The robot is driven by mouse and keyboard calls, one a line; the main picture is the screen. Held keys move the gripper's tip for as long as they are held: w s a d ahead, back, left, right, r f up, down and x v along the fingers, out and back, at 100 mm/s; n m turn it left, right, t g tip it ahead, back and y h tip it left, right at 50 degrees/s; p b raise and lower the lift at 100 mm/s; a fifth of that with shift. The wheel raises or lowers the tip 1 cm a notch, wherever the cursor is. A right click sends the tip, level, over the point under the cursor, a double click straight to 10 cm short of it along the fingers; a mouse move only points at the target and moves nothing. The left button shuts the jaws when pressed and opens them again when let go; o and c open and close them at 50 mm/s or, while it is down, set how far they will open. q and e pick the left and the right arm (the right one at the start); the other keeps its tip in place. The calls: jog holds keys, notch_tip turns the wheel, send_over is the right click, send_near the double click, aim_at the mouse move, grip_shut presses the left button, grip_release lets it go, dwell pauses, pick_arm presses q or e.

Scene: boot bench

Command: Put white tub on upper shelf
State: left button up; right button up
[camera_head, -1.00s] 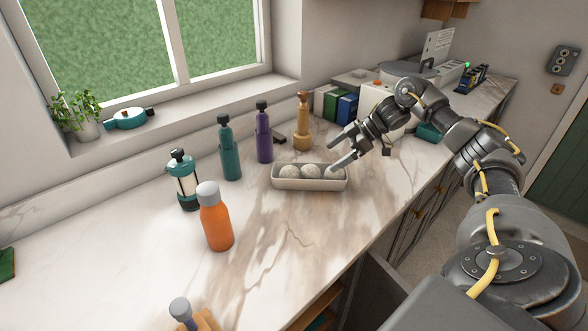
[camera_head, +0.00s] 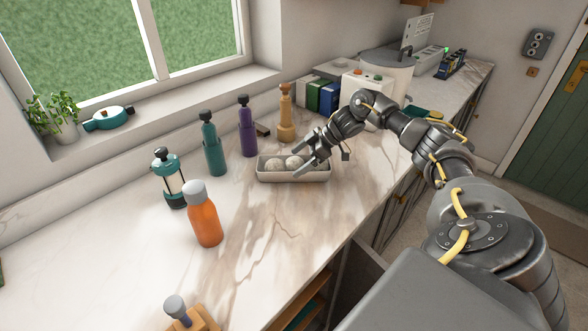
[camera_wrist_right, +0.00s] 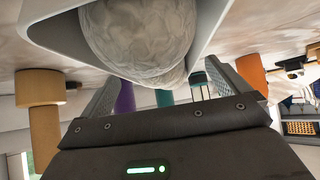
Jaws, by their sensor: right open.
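A pale, white-grey rectangular tub (camera_head: 292,176) stands on the marble counter and holds several round whitish balls (camera_head: 275,164). My right gripper (camera_head: 304,160) is open at the tub's right half, its fingers pointing left over the tub in the head view. In the right wrist view the tub (camera_wrist_right: 225,40) and a large ball (camera_wrist_right: 140,35) fill the top, close in front of the spread fingers. I cannot tell whether the fingers touch the tub. My left gripper is not in view. I cannot make out the upper shelf for certain.
Purple (camera_head: 248,135), teal (camera_head: 212,152) and tan (camera_head: 286,118) bottles stand behind the tub. An orange bottle (camera_head: 204,220) and a teal lantern-like jar (camera_head: 170,185) stand to the left. Open wooden shelving (camera_head: 300,310) shows below the counter's front edge. Marble in front of the tub is clear.

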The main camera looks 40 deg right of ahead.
jog(key=shift+x, duration=1.4)
jog(key=shift+d, duration=0.1)
jog(key=c, duration=1.1)
jog(key=shift+w+r, duration=0.1)
jog(key=shift+r, duration=0.1)
jog(key=shift+r+b, duration=0.35)
jog(key=shift+r, duration=0.25)
jog(key=shift+s+d+r+b, duration=0.65)
jog(key=shift+s+r+b, duration=0.55)
jog(key=shift+s+r, duration=0.9)
jog(key=shift+s+d+r+b, duration=0.65)
jog(key=shift+s+r+b, duration=0.5)
jog(key=shift+s+r, duration=0.95)
jog(key=shift+s+d+r+b, duration=0.65)
jog(key=shift+s+r+b, duration=0.75)
jog(key=shift+s, duration=1.2)
jog(key=shift+r, duration=0.15)
